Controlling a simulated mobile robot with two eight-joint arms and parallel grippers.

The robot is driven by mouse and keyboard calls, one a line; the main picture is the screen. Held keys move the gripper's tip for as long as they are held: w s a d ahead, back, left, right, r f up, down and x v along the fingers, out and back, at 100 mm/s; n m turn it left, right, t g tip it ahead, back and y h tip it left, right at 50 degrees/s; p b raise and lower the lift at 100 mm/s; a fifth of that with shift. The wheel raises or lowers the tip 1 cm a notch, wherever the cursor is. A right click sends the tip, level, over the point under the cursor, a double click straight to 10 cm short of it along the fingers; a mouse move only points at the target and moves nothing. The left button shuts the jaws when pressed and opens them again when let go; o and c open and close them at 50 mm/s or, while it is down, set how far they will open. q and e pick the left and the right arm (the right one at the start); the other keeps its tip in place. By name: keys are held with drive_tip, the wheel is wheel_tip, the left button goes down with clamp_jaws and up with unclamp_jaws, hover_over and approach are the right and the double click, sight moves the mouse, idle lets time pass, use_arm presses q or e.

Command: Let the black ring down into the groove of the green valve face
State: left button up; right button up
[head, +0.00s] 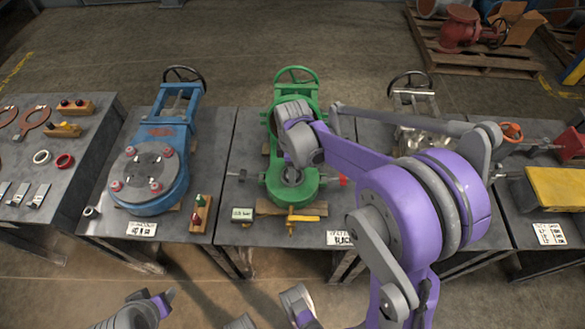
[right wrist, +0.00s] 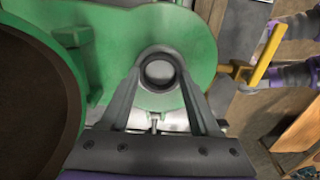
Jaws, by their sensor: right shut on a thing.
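The green valve (head: 277,191) lies on the middle table, its handwheel at the far end. In the right wrist view its green face (right wrist: 195,40) fills the upper middle. My right gripper (right wrist: 158,68) is over this face, its two fingers on either side of the black ring (right wrist: 158,51). The ring looks dark grey, with a pale round surface showing through its middle. I cannot tell whether the ring touches the face or is in the groove. In the head view my right arm's wrist covers part of the valve. My left gripper's fingers do not show.
A blue valve (head: 175,187) stands on the left table. A silver valve (head: 415,108) is to the right. A card (head: 341,238) hangs at the front.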

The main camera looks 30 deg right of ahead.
drive_tip(key=o, duration=1.4)
drive_tip(key=shift+o, duration=0.2)
wheel_tip(320, 180, up, 11)
drive_tip(key=p, duration=0.2)
drive_tip(key=shift+s, duration=0.1)
